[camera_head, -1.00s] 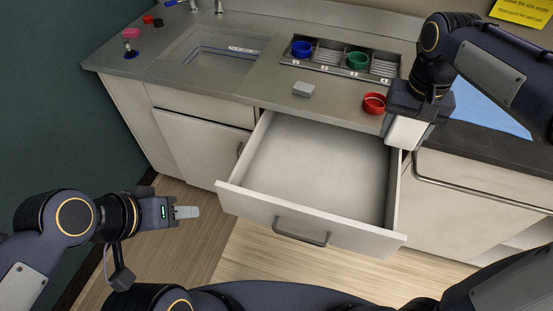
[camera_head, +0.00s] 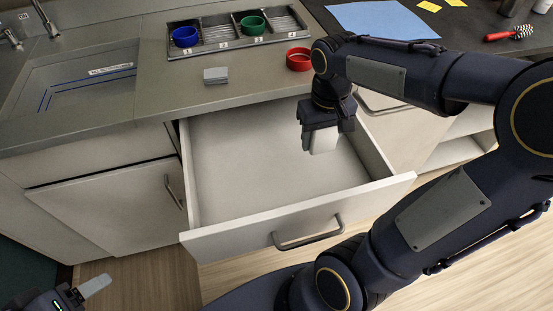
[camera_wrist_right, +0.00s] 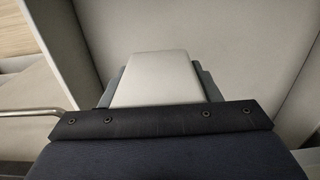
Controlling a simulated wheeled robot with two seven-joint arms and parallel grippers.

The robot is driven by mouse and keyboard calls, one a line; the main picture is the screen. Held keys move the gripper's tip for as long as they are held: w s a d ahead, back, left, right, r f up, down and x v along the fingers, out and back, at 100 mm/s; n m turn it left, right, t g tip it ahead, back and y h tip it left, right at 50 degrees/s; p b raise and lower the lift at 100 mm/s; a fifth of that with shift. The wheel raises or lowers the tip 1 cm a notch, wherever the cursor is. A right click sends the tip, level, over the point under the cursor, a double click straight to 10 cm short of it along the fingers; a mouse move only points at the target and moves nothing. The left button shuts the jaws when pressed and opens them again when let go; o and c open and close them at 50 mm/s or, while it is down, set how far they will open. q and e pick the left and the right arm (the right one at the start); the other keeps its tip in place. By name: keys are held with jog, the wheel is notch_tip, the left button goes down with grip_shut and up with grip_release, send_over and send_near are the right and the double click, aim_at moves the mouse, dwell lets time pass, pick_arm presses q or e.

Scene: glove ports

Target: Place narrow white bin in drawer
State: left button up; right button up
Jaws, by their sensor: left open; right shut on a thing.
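The drawer (camera_head: 240,222) is pulled open below the counter and looks empty inside. My right gripper (camera_head: 323,140) is shut on the narrow white bin (camera_head: 324,141), which hangs over the right part of the open drawer. In the right wrist view the bin (camera_wrist_right: 166,78) sits between the jaws, with pale drawer surfaces around it. How far it is above the drawer floor I cannot tell. My left gripper (camera_head: 95,287) is open and empty at the lower left, low in front of the cabinet, away from the drawer.
On the counter are a small grey block (camera_head: 215,76), a red bowl (camera_head: 299,59) and a rack (camera_head: 203,48) with a blue cup (camera_head: 185,37) and a green cup (camera_head: 253,25). The drawer handle (camera_head: 308,236) sticks out in front.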

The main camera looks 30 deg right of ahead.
jog(key=w+a+f, duration=0.2)
jog(key=w+a, duration=0.1)
jog(key=a, duration=0.1)
jog(key=b, duration=0.2)
send_over(280, 170)
jog(key=f, duration=0.5)
jog(key=shift+s+d+f, duration=0.1)
jog(key=shift+s+d, duration=0.1)
jog(key=shift+d, duration=0.05)
jog(key=shift+w+a+f, duration=0.1)
jog(key=shift+f, duration=0.8)
jog(key=shift+w+a+f, duration=0.1)
jog(key=shift+f, duration=0.8)
jog(key=shift+f+b, duration=0.2)
jog(key=shift+b, duration=0.15)
jog(key=o, duration=1)
jog(key=shift+r, duration=0.15)
